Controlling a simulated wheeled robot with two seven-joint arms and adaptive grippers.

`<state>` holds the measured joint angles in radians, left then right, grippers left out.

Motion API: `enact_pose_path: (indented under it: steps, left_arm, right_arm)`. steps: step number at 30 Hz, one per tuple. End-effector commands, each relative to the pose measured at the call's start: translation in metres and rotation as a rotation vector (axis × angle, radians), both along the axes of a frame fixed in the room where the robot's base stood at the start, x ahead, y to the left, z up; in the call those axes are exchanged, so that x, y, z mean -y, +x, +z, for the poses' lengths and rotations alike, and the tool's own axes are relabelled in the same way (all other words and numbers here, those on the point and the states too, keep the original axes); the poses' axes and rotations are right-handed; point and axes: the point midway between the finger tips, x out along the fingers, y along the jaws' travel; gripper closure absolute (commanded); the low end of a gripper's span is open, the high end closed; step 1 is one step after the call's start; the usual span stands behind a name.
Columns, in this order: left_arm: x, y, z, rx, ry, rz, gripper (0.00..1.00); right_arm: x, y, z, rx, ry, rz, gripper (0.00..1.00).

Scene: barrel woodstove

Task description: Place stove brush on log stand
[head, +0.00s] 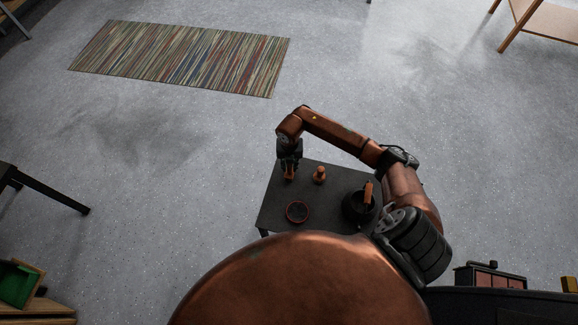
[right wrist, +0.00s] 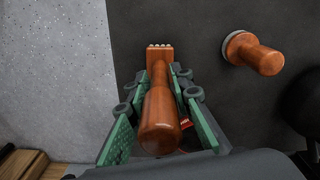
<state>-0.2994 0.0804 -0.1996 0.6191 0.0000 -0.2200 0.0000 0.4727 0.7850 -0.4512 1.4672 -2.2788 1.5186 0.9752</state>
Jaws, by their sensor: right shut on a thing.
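The stove brush (right wrist: 160,98), with an orange-brown wooden handle and a block-shaped head, is between the fingers of my right gripper (right wrist: 160,85). The gripper is shut on it, with green pads on both sides of the handle. In the head view my right gripper (head: 289,161) is over the left back part of a small dark table, and the brush (head: 289,174) shows just below it. I cannot tell whether the brush touches the table top. I cannot pick out the log stand with certainty. My left gripper is not in view.
The dark table (head: 275,217) also holds a wooden-knobbed tool (head: 319,175), a round red-rimmed bowl (head: 297,212) and a black pot (head: 355,207) with an orange handle. A striped rug (head: 180,60) lies on open grey floor. A green box (head: 16,284) is at lower left.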

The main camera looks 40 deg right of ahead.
Motion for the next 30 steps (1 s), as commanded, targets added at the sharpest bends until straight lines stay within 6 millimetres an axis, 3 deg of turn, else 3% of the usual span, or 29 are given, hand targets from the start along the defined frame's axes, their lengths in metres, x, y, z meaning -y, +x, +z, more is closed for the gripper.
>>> enact_pose_path:
  steps: [7, 8, 15, 24, 30]
  left_arm:
    - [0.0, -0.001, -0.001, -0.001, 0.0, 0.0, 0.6]
    - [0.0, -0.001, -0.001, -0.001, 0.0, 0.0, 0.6]
    - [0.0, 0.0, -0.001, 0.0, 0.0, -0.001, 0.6]
    - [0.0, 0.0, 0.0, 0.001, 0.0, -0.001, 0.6]
    - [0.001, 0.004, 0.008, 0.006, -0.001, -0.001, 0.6]
  right_arm:
    - [0.0, 0.0, -0.003, 0.001, -0.001, 0.0, 1.0]
    - [0.0, 0.0, -0.002, 0.001, -0.001, 0.0, 0.78]
    - [0.0, 0.0, -0.002, 0.0, 0.0, 0.0, 0.62]
    - [0.0, 0.0, 0.0, 0.0, 0.0, 0.0, 0.62]
    - [0.001, 0.001, 0.026, 0.005, -0.002, 0.002, 0.62]
